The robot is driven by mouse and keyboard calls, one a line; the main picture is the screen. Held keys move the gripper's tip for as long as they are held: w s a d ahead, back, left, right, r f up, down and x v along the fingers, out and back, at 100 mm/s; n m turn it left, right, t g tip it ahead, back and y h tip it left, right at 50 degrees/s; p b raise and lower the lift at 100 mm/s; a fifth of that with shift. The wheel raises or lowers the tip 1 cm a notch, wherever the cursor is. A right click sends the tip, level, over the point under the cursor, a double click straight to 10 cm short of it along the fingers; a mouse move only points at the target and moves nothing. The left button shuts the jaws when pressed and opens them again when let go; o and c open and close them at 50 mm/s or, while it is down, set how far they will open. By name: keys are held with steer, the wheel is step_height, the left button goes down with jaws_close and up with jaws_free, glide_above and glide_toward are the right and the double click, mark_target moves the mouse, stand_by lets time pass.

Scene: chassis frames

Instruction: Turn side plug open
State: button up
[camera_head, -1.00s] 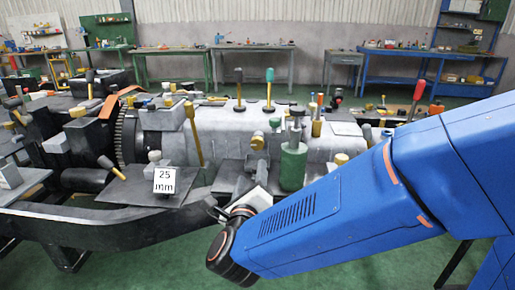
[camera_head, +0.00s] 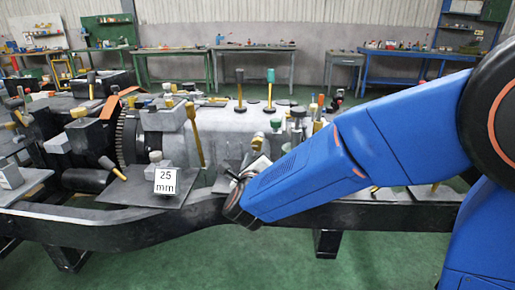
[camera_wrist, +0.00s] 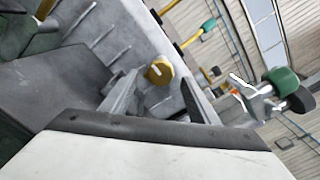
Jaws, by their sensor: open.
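A gold round plug (camera_wrist: 158,72) sticks out of the grey machine side in the wrist view, with a dark slot or mark on its face. My gripper (camera_wrist: 160,84) is open, with its two grey fingers at either side of the plug in the picture. The plug seems a little beyond the fingertips; I cannot tell whether they touch it. In the head view a gold fitting (camera_head: 259,138) on the machine's side is probably this plug, just above my white gripper body. The fingertips are unclear there.
The grey machine (camera_head: 215,128) lies on a black chassis frame (camera_head: 130,230). A "25 mm" sign (camera_head: 165,181) stands left of my gripper. Workbenches (camera_head: 260,48) line the back wall.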

mark_target(258, 146)
steer(key=shift+w+d, duration=0.1)
steer(key=shift+w, duration=1.85)
steer(key=c, duration=1)
steer(key=shift+c, duration=0.2)
